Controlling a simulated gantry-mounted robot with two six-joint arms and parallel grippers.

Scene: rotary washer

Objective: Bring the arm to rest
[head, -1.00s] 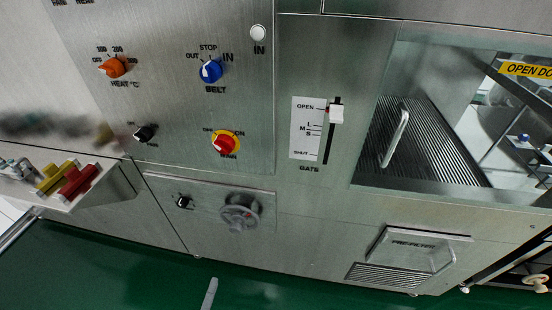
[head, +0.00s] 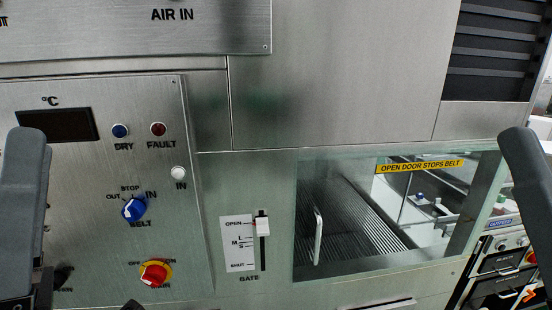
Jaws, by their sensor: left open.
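My left arm (head: 22,200) stands upright along the left edge of the head view. A small dark tip at the bottom edge looks like part of my left gripper (head: 132,304); the rest is cut off by the frame, and I see nothing held in it. My right arm (head: 528,180) shows as a dark grey link at the right edge. My right gripper is out of the frame.
The steel washer front fills the view, with a blue belt knob (head: 134,208), a white gate slider (head: 262,227) near OPEN, and a glass door with a handle (head: 318,236). A dark grille (head: 500,45) is top right. Other equipment (head: 500,265) stands lower right.

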